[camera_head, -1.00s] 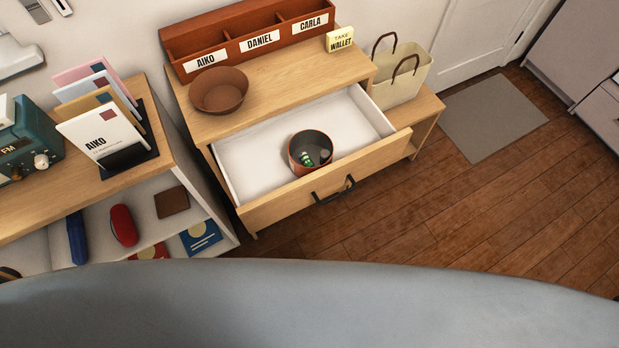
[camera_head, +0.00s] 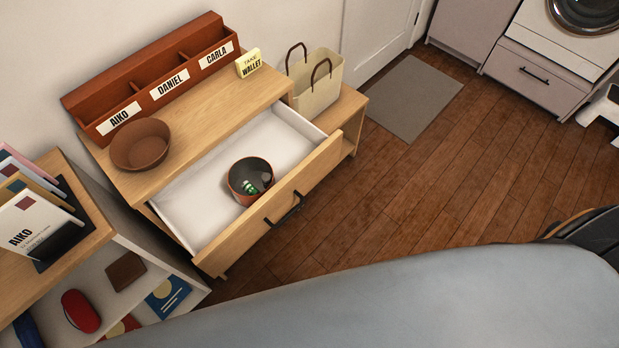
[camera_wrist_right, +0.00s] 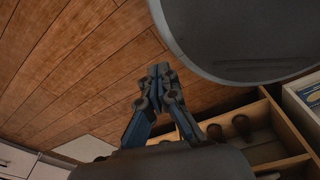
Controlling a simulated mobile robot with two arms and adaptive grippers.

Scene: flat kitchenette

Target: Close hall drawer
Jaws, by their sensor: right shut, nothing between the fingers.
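The hall drawer (camera_head: 185,212) stands pulled out of the wooden hall cabinet (camera_head: 215,112). Its front has a black bar handle (camera_head: 285,209). Inside the white drawer sits a round dark bowl (camera_head: 250,181) with small green and grey items in it. My right gripper (camera_wrist_right: 160,75) shows in the right wrist view with its fingers together and nothing between them. It is apart from the drawer. My left gripper is in neither view. In the head view, a dark part at the right edge may belong to my right arm.
A brown bowl (camera_head: 140,144), a name-labelled organizer (camera_head: 160,85) and a yellow wallet sign (camera_head: 248,63) stand on the cabinet. A cream bag (camera_head: 316,85) is on the lower bench. A shelf (camera_head: 70,225) stands at left. The wooden floor (camera_head: 440,170) is clear at right.

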